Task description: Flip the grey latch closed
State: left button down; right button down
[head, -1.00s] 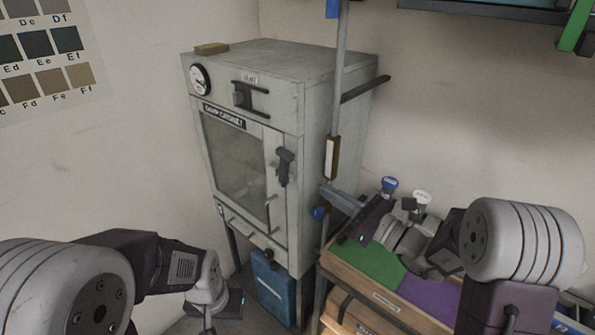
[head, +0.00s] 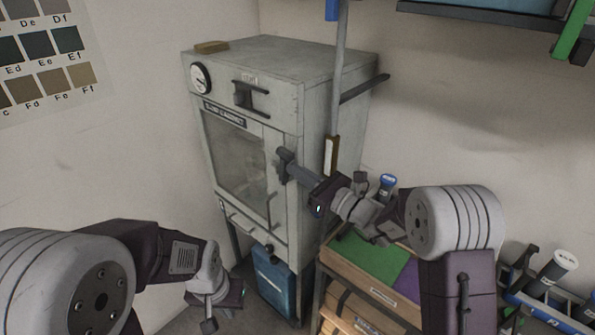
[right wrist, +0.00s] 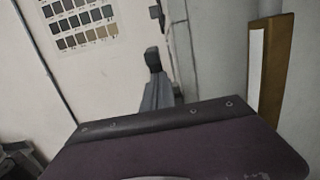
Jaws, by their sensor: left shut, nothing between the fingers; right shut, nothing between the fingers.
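The dark grey latch (head: 281,158) sits at the right edge of the door (head: 233,160) on the pale grey cabinet. Its handle points downward, and part of it is hidden behind my fingers. My right gripper (head: 291,169) is shut and empty, with its tips at the latch; I cannot tell whether they touch it. In the right wrist view my grey fingers (right wrist: 156,96) point away, toward the wall side. My left gripper (head: 209,322) is shut and empty, low in front of the cabinet and well away from the latch.
A dark bolt-like fitting (head: 250,97) and a gauge (head: 201,78) are on the cabinet's upper front. A vertical pole (head: 338,90) stands beside the cabinet. A bench with a green mat (head: 368,253) lies below my right arm. A blue bin (head: 275,272) is under the cabinet.

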aim_at(280, 156)
jog(key=r+g+h+p, duration=0.1)
jog(key=p, duration=0.2)
jog(key=w+a+r+g+h+p, duration=0.1)
jog(key=p, duration=0.3)
jog(key=a+r+h+p, duration=0.1)
jog(key=p, duration=0.2)
jog(key=shift+w+g+h, duration=0.2)
jog(key=shift+g+h, duration=0.1)
jog(key=shift+g, duration=0.1)
jog(key=w+a+g+h+p, duration=0.1)
jog(key=p, duration=0.4)
jog(key=a+g+h+p, duration=0.1)
jog(key=h+p, duration=0.1)
jog(key=p, duration=0.3)
jog(key=shift+w+g+p, duration=0.3)
jog(key=shift+w+p, duration=0.05)
jog(key=shift+w+a+f+h+p, duration=0.2)
jog(key=shift+a+f+h+p, duration=0.1)
jog(key=shift+f+p, duration=0.2)
jog(key=shift+w+a+f, duration=0.2)
jog(key=shift+w+a, duration=0.1)
jog(key=shift+w, duration=0.05)
jog(key=shift+a, duration=0.1)
